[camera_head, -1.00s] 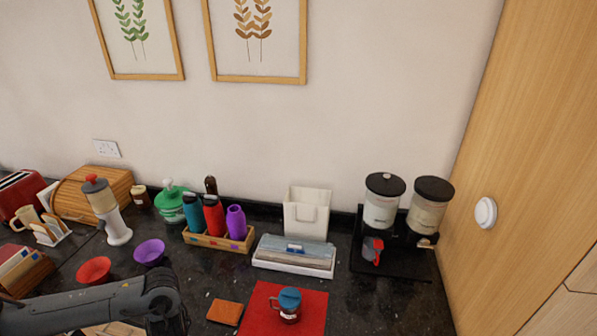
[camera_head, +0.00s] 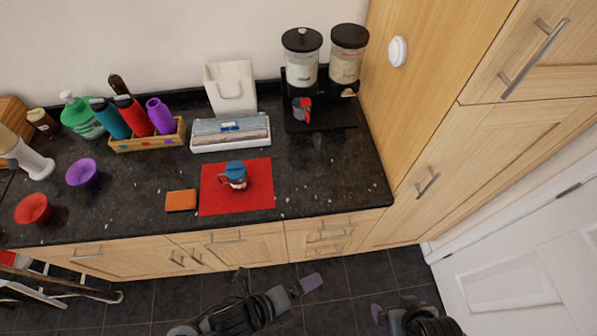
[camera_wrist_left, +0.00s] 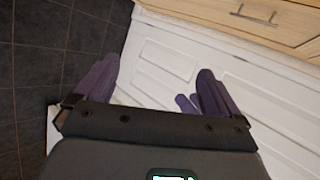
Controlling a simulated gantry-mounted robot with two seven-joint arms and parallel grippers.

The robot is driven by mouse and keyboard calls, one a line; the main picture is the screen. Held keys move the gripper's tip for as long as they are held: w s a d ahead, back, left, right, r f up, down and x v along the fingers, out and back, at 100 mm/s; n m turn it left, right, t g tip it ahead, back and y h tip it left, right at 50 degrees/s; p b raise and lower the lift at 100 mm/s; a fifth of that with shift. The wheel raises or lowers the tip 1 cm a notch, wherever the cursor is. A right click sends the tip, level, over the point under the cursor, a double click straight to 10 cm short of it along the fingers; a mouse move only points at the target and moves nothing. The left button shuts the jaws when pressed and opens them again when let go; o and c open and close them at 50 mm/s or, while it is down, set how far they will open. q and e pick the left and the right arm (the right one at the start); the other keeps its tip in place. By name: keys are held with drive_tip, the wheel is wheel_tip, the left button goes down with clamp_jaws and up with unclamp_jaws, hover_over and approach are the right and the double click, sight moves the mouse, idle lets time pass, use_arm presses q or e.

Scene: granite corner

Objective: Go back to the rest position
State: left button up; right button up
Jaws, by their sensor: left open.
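My left gripper (camera_head: 310,283) is low in the head view, over the dark floor in front of the cabinets, with a purple finger showing. In the left wrist view its two purple fingers (camera_wrist_left: 156,76) are wide apart with nothing gripped between them. My right gripper (camera_head: 378,312) is to its right at the bottom edge of the head view. Only a purple fingertip and dark body of it show, so its jaw opening is unclear. Both grippers are apart from the counter (camera_head: 330,190).
A blue-lidded mug (camera_head: 236,175) stands on a red mat (camera_head: 209,203) beside an orange pad (camera_head: 181,201). Bottles stand in a wooden tray (camera_head: 148,144). Dispensers (camera_head: 347,65) stand at the back right. A tall wooden cabinet (camera_head: 425,80) and white door (camera_head: 520,250) bound the right side.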

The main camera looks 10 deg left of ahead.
use_arm(q)
drive_tip(key=s+a+n+g+y, duration=0.1)
drive_tip(key=a+n+y, duration=0.6)
drive_tip(key=a+n, duration=1.3)
drive_tip(key=n+g, duration=0.1)
drive_tip(key=n, duration=0.6)
drive_tip(key=shift+s+f+g+y, duration=0.2)
drive_tip(key=shift+f+g+y, duration=0.05)
drive_tip(key=shift+g+y, duration=0.05)
